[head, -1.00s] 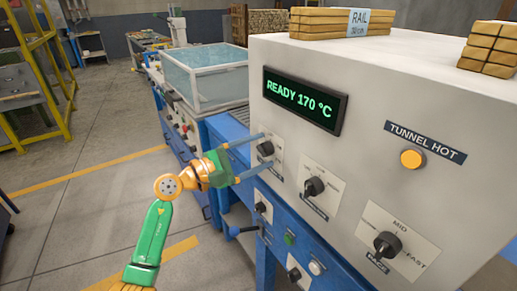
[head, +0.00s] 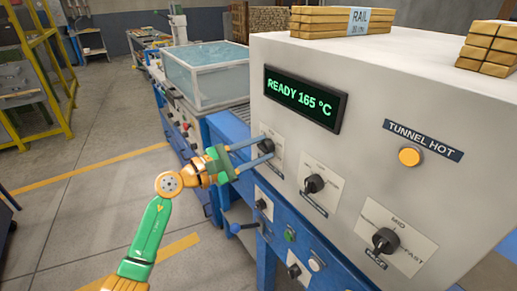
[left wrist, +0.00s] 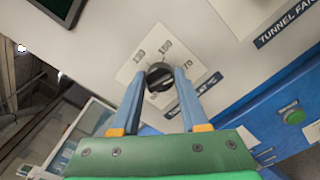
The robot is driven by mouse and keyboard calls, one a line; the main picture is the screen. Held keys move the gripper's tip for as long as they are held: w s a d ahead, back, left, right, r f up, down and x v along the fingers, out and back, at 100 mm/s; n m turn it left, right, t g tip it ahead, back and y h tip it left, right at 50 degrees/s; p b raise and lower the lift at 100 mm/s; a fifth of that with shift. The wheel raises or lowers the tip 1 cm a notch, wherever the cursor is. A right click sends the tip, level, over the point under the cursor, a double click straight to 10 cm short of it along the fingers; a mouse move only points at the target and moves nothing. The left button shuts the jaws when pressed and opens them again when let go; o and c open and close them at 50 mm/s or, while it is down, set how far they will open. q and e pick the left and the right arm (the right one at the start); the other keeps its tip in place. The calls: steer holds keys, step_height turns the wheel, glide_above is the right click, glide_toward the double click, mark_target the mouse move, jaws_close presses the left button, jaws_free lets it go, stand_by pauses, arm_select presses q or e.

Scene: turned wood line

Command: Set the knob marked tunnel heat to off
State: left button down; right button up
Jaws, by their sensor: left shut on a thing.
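The black leftmost knob (head: 266,145) is on the white panel of the machine, below the display. My left gripper (head: 266,148) is shut on it, one finger on each side. In the left wrist view the knob (left wrist: 159,76) sits between the blue fingertips (left wrist: 160,78), on a pale dial plate (left wrist: 138,62) with temperature numbers, 150 among them. The knob's blue name label (left wrist: 207,84) is partly hidden by a finger. The green display (head: 300,97) reads READY 165 °C. My right gripper is not in view.
A middle knob (head: 314,184) and a right knob (head: 385,240) are on the same panel. An amber lamp (head: 409,157) sits under a TUNNEL HOT label. A blue-handled lever (head: 236,229) and small buttons are below. Open floor lies to the left.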

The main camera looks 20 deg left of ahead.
arm_select(q)
steer(key=n+p, duration=0.2)
steer(key=n, duration=0.3)
steer(key=shift+n, duration=0.3)
steer(key=n+p, duration=0.2)
steer(key=n, duration=0.4)
steer(key=shift+w+a+p, duration=0.1)
steer(key=shift+a+p, duration=0.05)
steer(key=shift+p, duration=0.25)
steer(key=n+p, duration=0.3)
steer(key=n, duration=0.3)
steer(key=shift+f+n, duration=0.1)
steer(key=shift+n, duration=0.2)
steer(key=n+p, duration=0.2)
steer(key=n, duration=0.7)
steer(key=n+p, duration=0.3)
steer(key=n, duration=0.6)
steer(key=n+p, duration=0.3)
steer(key=n, duration=0.6)
steer(key=shift+f, duration=0.25)
